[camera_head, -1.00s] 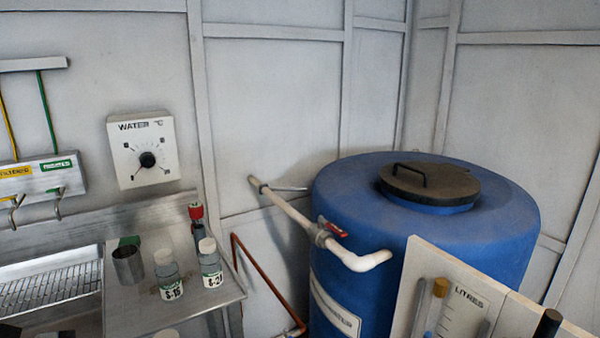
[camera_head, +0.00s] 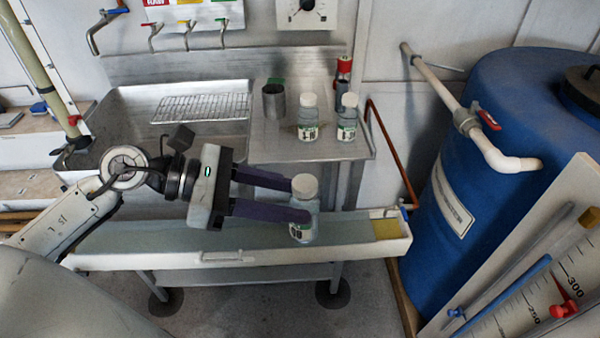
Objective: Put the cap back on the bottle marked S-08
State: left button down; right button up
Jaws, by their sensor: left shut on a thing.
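My left gripper (camera_head: 300,202) reaches in from the left, its dark fingers on either side of a clear bottle (camera_head: 303,232) and shut on its upper part. The bottle is upright, with a white cap (camera_head: 304,185) on top; I cannot tell if the cap is fully seated. Its label is partly hidden by the near finger and cannot be read. It appears over the long white trough; I cannot tell whether it touches it. Two more white-capped bottles, a left one (camera_head: 308,120) and a right one (camera_head: 347,120), stand on the steel drainboard. My right gripper is not in view.
The steel drainboard (camera_head: 270,148) also bears a metal cup (camera_head: 274,103) and a red-topped item (camera_head: 344,68). The white trough (camera_head: 170,258) runs along the front, with a yellow piece (camera_head: 388,229) at its right end. A blue tank (camera_head: 505,130) and white pipe (camera_head: 440,90) stand at right.

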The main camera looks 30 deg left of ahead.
pick_arm(q)
jog(key=w+d+f+m+g+h, duration=0.1)
jog(key=d+m+g, duration=0.6)
jog(key=d, duration=0.7)
jog(key=shift+w+d+f+m+g+h, duration=0.15)
jog(key=shift+w+f+m+g+h, duration=0.2)
jog(key=shift+g+h, duration=0.35)
